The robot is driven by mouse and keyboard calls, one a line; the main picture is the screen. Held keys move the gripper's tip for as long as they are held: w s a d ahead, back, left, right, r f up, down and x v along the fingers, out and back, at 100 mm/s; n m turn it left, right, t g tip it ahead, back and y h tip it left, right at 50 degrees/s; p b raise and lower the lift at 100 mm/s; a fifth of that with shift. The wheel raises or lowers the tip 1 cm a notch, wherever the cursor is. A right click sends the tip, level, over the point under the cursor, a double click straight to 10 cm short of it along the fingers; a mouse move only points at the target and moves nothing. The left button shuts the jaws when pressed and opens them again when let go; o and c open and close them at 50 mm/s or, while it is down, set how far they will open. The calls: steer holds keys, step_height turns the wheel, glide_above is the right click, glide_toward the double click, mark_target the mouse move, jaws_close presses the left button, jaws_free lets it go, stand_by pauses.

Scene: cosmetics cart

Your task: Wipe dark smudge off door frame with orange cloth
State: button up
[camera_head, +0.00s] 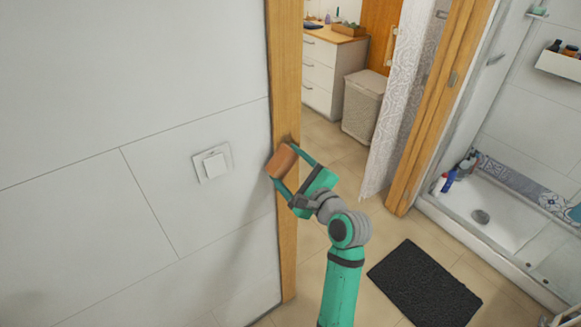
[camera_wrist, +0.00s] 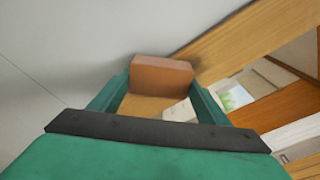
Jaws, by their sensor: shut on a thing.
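My gripper (camera_head: 286,166) is shut on the orange cloth (camera_head: 283,161), a brownish-orange block. It holds the cloth up against or very close to the left wooden door frame (camera_head: 285,80), right of the light switch. In the wrist view the cloth (camera_wrist: 161,75) sits between my two green fingers, at the border of the white wall and the wooden frame (camera_wrist: 240,45). I cannot tell for sure whether it touches the wood.
A white light switch (camera_head: 212,163) is on the tiled wall left of the frame. Through the doorway are a laundry basket (camera_head: 363,106), white drawers (camera_head: 325,70) and a patterned curtain (camera_head: 400,105). A dark mat (camera_head: 424,283) lies on the floor. A shower tray (camera_head: 500,215) is at right.

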steer(key=shift+w, duration=0.3)
steer(key=shift+w+d, duration=0.1)
steer(key=shift+d, duration=0.1)
